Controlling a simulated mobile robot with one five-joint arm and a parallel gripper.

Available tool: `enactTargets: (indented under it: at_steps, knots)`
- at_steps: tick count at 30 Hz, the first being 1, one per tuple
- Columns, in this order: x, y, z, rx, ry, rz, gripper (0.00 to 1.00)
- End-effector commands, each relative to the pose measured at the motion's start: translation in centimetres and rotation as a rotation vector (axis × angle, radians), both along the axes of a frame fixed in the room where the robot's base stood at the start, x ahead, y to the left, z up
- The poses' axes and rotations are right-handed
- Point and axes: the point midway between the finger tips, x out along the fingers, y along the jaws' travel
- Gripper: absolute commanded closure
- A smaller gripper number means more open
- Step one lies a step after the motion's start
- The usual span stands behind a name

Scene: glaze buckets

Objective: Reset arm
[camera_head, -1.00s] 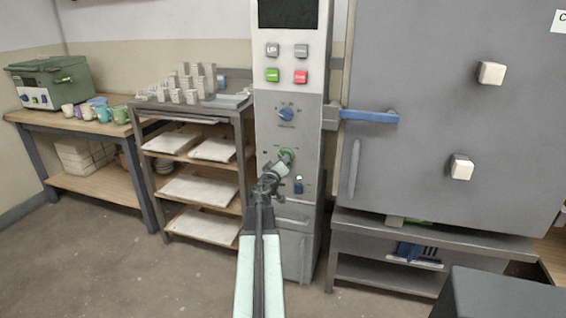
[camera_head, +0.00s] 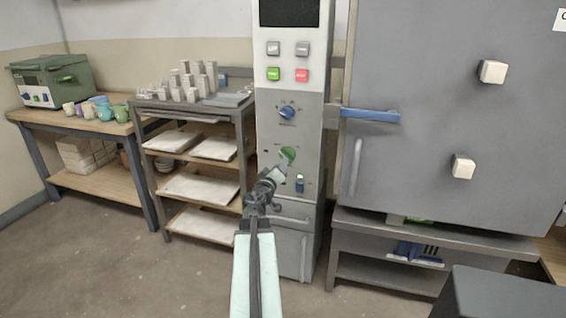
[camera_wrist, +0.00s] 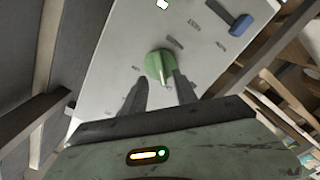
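My gripper (camera_head: 277,172) is in front of the control column, just below the green knob (camera_head: 287,155). In the wrist view my gripper's two dark fingers (camera_wrist: 161,92) stand apart with nothing held between them. The green knob (camera_wrist: 160,66) shows just beyond the fingertips, apparently clear of them. My arm reaches up from the bottom of the head view.
The kiln door (camera_head: 440,130) with a blue handle (camera_head: 370,115) stands at right. A shelf rack (camera_head: 245,165) stands at left. The floor at lower left is clear.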

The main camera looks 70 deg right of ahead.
Motion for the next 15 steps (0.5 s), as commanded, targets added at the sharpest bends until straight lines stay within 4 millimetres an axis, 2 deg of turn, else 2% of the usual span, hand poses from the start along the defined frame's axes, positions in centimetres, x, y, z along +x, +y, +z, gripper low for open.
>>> enactTargets:
  at_steps: [1, 4, 15]
  knots:
    - [-0.17, 1.31, 0.00, 0.000, 0.000, 0.001, 0.65]
    - [-0.24, 2.21, 0.00, 0.000, 0.000, -0.001, 0.65]
    - [-0.15, 2.15, 0.00, 0.000, 0.000, -0.001, 0.65]
